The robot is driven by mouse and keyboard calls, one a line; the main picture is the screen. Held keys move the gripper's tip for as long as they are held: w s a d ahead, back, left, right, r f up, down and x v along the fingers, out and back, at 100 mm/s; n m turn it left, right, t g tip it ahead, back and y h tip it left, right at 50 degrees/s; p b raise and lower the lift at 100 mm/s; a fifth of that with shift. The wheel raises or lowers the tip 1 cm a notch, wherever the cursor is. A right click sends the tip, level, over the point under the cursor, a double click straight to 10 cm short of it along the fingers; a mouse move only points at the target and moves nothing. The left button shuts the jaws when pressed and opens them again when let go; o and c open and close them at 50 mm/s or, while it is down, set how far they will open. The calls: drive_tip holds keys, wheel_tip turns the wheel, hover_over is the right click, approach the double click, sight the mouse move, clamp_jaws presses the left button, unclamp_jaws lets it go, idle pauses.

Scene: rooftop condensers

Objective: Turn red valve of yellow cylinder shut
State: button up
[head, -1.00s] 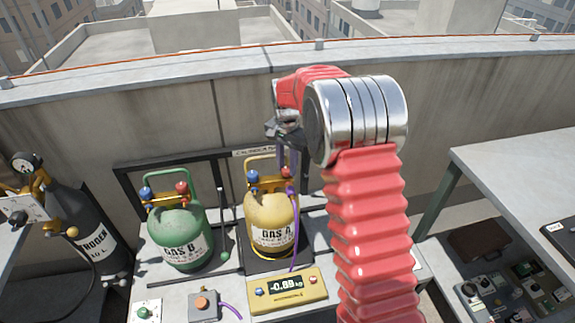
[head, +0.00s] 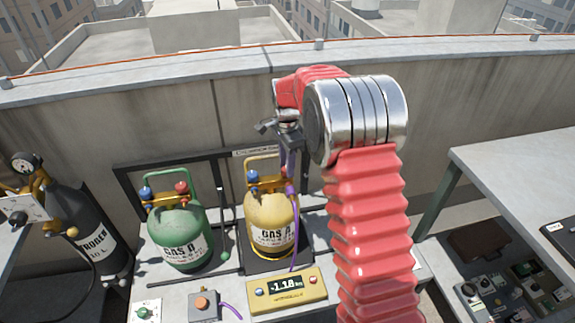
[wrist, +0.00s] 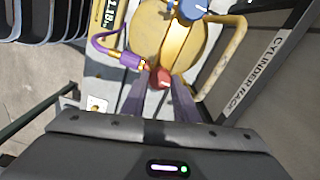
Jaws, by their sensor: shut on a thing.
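The yellow cylinder (head: 268,215) stands upright on a black-framed scale, a blue valve (head: 252,176) at its top left and a gold fitting between its valves. Its red valve (wrist: 159,77) sits between my fingertips in the wrist view. My gripper (head: 287,174) points down from above, its two purple-grey fingers shut on the red valve. In the head view the fingers largely hide this valve. A purple hose (wrist: 108,46) joins the cylinder's fitting beside the valve. The scale's yellow display (head: 287,290) shows what looks like -1.18.
A green cylinder (head: 178,238) with its own blue and red valves stands close to the left. A black rack (head: 128,185) runs behind both. A dark nitrogen cylinder (head: 85,235) is farther left. A grey table (head: 520,170) is at right.

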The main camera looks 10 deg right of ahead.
drive_tip(key=shift+w+r, duration=0.15)
drive_tip(key=o, duration=1.1)
drive_tip(key=shift+c, duration=0.2)
wheel_tip(320, 180, up, 14)
drive_tip(key=shift+f, duration=0.25)
